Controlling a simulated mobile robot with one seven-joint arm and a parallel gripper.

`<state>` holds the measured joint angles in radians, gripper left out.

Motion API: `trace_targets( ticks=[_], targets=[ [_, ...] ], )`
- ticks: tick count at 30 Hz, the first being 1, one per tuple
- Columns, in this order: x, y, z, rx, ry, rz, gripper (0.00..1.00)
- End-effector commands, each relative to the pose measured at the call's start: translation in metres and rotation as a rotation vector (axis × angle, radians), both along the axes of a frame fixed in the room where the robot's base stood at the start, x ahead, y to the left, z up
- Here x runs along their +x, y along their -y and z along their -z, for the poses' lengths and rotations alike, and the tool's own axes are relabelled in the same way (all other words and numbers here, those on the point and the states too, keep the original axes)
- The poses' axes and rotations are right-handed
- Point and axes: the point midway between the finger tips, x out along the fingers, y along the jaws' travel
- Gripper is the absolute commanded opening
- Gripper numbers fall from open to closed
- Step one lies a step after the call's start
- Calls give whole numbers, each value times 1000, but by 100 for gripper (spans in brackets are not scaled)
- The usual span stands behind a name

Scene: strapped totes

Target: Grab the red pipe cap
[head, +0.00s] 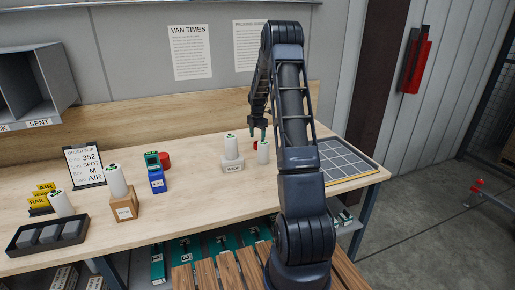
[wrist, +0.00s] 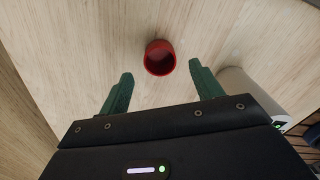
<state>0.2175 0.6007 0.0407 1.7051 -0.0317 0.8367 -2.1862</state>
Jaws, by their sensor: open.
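A red pipe cap (wrist: 160,57), round and hollow with its dark opening showing, is on the light wood surface in the wrist view. It lies just beyond and between the two green fingertips of my gripper (wrist: 160,71). The fingers are open and apart from it, with nothing held. In the head view my gripper (head: 257,136) is low over the back of the bench.
The white cylinder (wrist: 245,90) stands close beside my right finger in the wrist view. Another white cylinder (head: 231,147) stands on a labelled grey block to the left. A gridded tray (head: 368,174) lies at the right end.

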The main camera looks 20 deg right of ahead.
Motion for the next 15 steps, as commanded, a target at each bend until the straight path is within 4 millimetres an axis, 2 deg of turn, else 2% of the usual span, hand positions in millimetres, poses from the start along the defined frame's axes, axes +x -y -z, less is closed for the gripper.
trace_targets(
  ticks=[5,12,15],
  targets=[
    [0,-1,12,0,-1,0,65],
    [0,0,44,0,-1,0,65],
    [0,1,51,1,0,1,65]
  ],
)
